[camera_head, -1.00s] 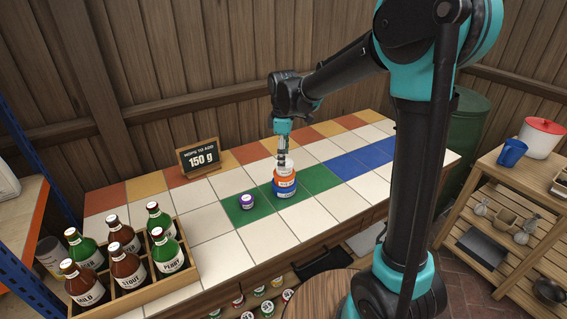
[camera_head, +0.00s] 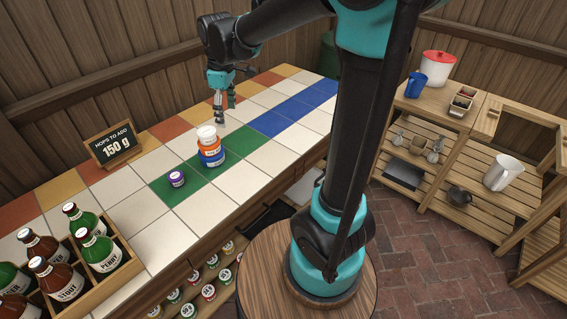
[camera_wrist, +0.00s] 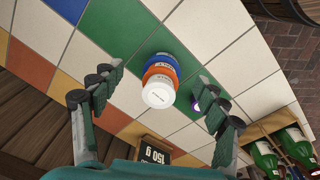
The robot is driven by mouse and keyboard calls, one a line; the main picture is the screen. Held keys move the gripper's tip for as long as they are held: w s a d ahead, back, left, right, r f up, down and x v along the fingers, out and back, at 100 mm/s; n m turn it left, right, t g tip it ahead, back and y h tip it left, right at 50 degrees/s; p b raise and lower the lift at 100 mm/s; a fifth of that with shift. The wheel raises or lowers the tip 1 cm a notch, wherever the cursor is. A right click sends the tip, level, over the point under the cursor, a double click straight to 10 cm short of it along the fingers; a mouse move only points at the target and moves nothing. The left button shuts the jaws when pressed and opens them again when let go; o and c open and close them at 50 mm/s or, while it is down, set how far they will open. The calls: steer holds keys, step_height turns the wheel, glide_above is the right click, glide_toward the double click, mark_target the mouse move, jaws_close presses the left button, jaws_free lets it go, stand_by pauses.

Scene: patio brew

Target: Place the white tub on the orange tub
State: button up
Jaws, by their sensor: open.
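The white tub (camera_head: 207,132) sits on top of the orange tub (camera_head: 210,149), and the stack looks upright. Under the orange tub is a blue tub (camera_head: 212,161), standing on the green tiles. My gripper (camera_head: 225,113) is open and empty, above and a little behind the stack, apart from it. In the wrist view the white tub's lid (camera_wrist: 158,93) shows between the spread fingers (camera_wrist: 160,80), with the orange tub (camera_wrist: 159,73) and blue tub (camera_wrist: 161,59) beyond it.
A small purple tub (camera_head: 176,179) stands left of the stack. A bottle crate (camera_head: 112,276) is at the front left, and a sign (camera_head: 112,145) stands at the back. The white and blue tiles (camera_head: 285,118) to the right are clear.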

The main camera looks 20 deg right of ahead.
steer(key=s+d+f+m+t, duration=0.3)
steer(key=s+d+f+m, duration=1)
steer(key=s+d, duration=0.3)
steer(key=shift+s+d+f, duration=0.15)
steer(key=shift+s+f, duration=0.2)
steer(key=shift+f, duration=0.15)
